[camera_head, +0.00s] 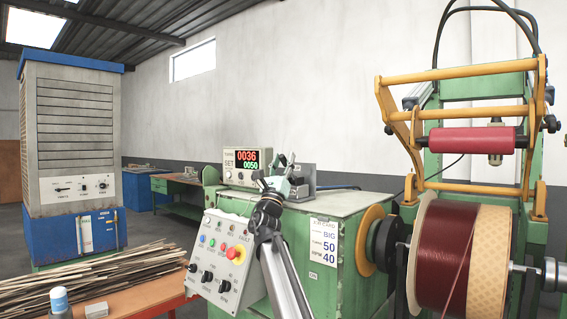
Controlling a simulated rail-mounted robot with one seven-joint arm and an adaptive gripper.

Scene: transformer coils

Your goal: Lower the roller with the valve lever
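The red roller (455,140) hangs in a yellow frame (460,76) at the upper right, above and apart from the dark red wound coil (447,255). A small grey metal block (303,178) stands on top of the green machine cabinet; it may be the valve, but I cannot clearly make out its lever. My arm rises from the bottom middle, and my gripper (281,172) is at the near side of this block. The gripper and block overlap in the picture. I cannot tell whether they touch or whether the fingers are open.
A display box (247,163) reading 0036 and 0050 stands left of the block. A sloped control panel (219,258) with a red button is below. An orange table (150,293) with thin strips is at lower left. A tall cabinet (75,140) stands behind it.

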